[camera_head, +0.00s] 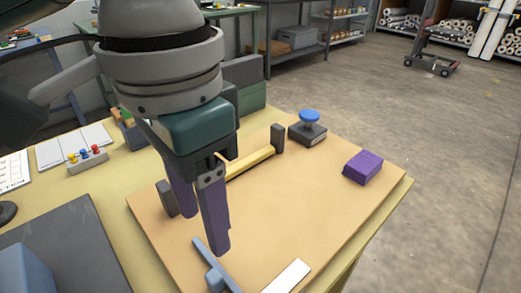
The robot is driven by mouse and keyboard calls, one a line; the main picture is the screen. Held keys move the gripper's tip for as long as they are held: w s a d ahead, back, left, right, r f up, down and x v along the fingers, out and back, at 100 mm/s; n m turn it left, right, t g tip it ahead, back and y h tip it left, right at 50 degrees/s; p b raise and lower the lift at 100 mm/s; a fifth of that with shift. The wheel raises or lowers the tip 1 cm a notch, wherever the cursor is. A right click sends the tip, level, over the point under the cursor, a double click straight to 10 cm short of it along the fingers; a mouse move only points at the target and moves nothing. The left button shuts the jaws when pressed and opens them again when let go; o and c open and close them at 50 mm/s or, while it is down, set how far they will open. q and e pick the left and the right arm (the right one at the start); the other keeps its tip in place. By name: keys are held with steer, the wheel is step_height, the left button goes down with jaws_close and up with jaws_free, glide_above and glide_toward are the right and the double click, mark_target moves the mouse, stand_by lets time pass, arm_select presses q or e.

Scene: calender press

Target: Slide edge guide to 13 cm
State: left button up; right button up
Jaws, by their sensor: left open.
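A blue-grey bar with a raised block (213,281), which looks like the edge guide, lies on the tan board (290,215) at the bottom edge of the head view, partly cut off. A white strip (288,277) lies to its right; no scale marks are readable. My left gripper (199,233) has two purple fingers spread apart with nothing seen between them. Its nearer fingertip appears just above the bar in the picture; I cannot tell whether they touch. A yellow bar (252,163) between dark end posts is partly hidden behind my left gripper. My right gripper is out of view.
A dark block with a blue knob (308,129) and a purple block (363,167) stand on the board's far right. A dark plate (75,235) lies at left, with coloured pegs (86,155) behind it. The board's right middle is clear.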

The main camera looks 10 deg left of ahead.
mark_target(213, 276)
arm_select(q)
steer(key=shift+s+f, duration=0.1)
steer(key=shift+f, duration=0.4)
steer(key=f, duration=0.2)
steer(key=f+b, duration=0.1)
steer(key=f, duration=0.2)
steer(key=f+b, duration=0.1)
steer(key=f, duration=0.1)
steer(key=shift+s+f, duration=0.25)
steer(key=shift+s, duration=0.15)
steer(key=shift+f, duration=0.65)
steer(key=shift+w, duration=0.1)
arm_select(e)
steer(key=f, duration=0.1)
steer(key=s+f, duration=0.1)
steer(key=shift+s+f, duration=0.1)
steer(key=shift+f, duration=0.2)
arm_select(q)
jaws_close()
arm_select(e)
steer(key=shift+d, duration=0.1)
